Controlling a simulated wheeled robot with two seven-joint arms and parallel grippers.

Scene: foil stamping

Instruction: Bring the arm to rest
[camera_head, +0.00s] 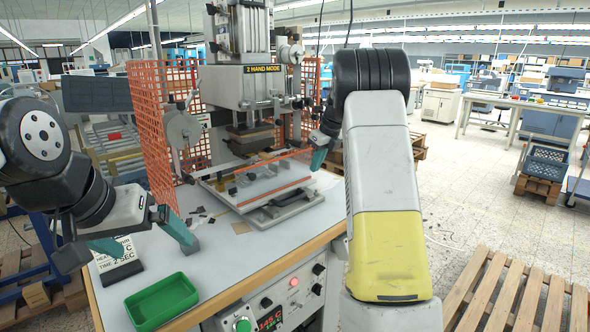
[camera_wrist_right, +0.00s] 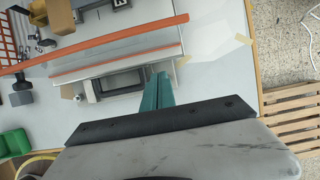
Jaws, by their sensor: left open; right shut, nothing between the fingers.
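My right arm rises in the foreground of the head view and bends at a black joint. My right gripper (camera_head: 318,158) is beside the press bed, with its teal fingers partly hidden. In the right wrist view my right gripper (camera_wrist_right: 158,92) has its fingers together with nothing between them, over the bed's edge. My left gripper (camera_head: 145,238) is open over the left of the table, its teal fingers wide apart and empty. The foil stamping press (camera_head: 240,85) stands at the table's back, with a clear strip and orange-red bars over its bed.
A green tray (camera_head: 160,302) lies at the table's front left. A small sign (camera_head: 120,268) stands below my left gripper, and a small grey block is near its right finger. Orange mesh guards (camera_head: 150,120) flank the press. A wooden pallet (camera_head: 515,290) lies on the floor at right.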

